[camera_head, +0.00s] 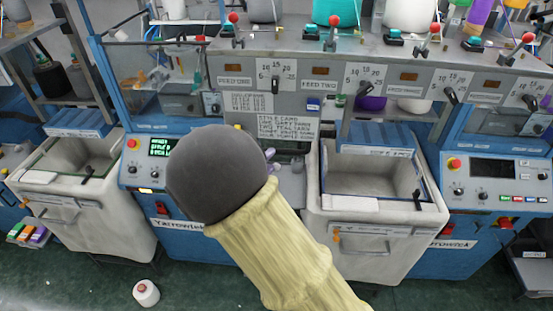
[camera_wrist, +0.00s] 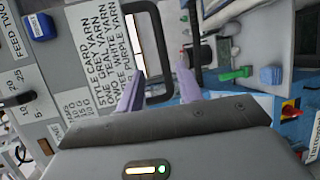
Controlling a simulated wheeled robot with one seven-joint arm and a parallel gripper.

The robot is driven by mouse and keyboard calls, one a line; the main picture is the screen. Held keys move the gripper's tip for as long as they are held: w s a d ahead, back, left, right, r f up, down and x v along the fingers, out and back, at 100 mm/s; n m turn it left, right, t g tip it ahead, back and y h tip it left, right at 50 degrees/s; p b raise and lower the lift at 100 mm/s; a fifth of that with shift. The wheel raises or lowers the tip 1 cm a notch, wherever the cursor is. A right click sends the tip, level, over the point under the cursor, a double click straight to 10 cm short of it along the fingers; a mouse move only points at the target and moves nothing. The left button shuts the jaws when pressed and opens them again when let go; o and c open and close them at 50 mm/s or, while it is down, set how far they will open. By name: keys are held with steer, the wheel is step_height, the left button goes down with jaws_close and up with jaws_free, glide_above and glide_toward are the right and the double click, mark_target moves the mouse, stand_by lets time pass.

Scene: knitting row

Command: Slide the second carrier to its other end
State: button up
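My gripper (camera_head: 271,160) is in front of the middle machine, near the lower edge of its style card (camera_head: 287,129). In the wrist view, my gripper (camera_wrist: 160,72) has its two lavender fingers apart, with nothing between them. A black handle-like frame (camera_wrist: 158,30) lies beyond the fingertips. Right of the fingers are a black knob-like part (camera_wrist: 195,52), a green part (camera_wrist: 236,73) and a blue block (camera_wrist: 270,76). I cannot tell which part is the second carrier. My forearm hides part of the machine in the head view.
Scale knobs, including feed two (camera_head: 332,86), sit on the upper panel below several red-tipped levers (camera_head: 233,17). Open pale bins (camera_head: 375,175) stand at both sides of the middle machine. A cone (camera_head: 146,293) stands on the green floor.

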steer(key=b+v, duration=0.1)
steer(key=v, duration=0.6)
steer(key=shift+r, duration=0.1)
steer(key=w+d+f+m+g+y+b, duration=0.3)
steer(key=d+f+m+g+y+b, duration=0.3)
steer(key=d, duration=0.3)
steer(key=s+d+f+m+g+b, duration=0.1)
steer(key=s+d+f+m+g, duration=0.2)
steer(key=s+d, duration=0.4)
steer(key=s+d+f+m+g+b, duration=0.1)
steer(key=s+d+f+m+g, duration=0.2)
steer(key=s+d, duration=0.5)
steer(key=shift+s+f+m+y, duration=0.4)
steer(key=shift+f+m, duration=0.5)
steer(key=shift+f, duration=0.05)
